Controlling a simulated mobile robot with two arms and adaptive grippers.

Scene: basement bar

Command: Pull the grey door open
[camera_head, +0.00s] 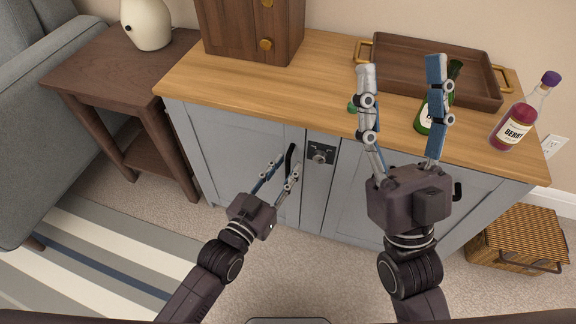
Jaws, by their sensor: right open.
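The grey cabinet has a left door (245,145) with a black upright handle (292,155) near its right edge. This door looks shut. My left gripper (289,163) is at this handle, with its fingertips on either side of it; I cannot tell whether they press on it. A second grey door (375,190) is on the right, with a dark handle (458,191) at its right side, partly beside my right gripper. My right gripper (401,68) is open and empty, raised in front of the cabinet top; its fingers hide part of the green bottle.
On the wooden top (325,85) stand a brown tray (425,65), a green bottle (423,122), a red bottle (515,125) and a wooden box (240,30). A side table (110,65) stands left, a wicker basket (515,235) right. Carpet in front is open.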

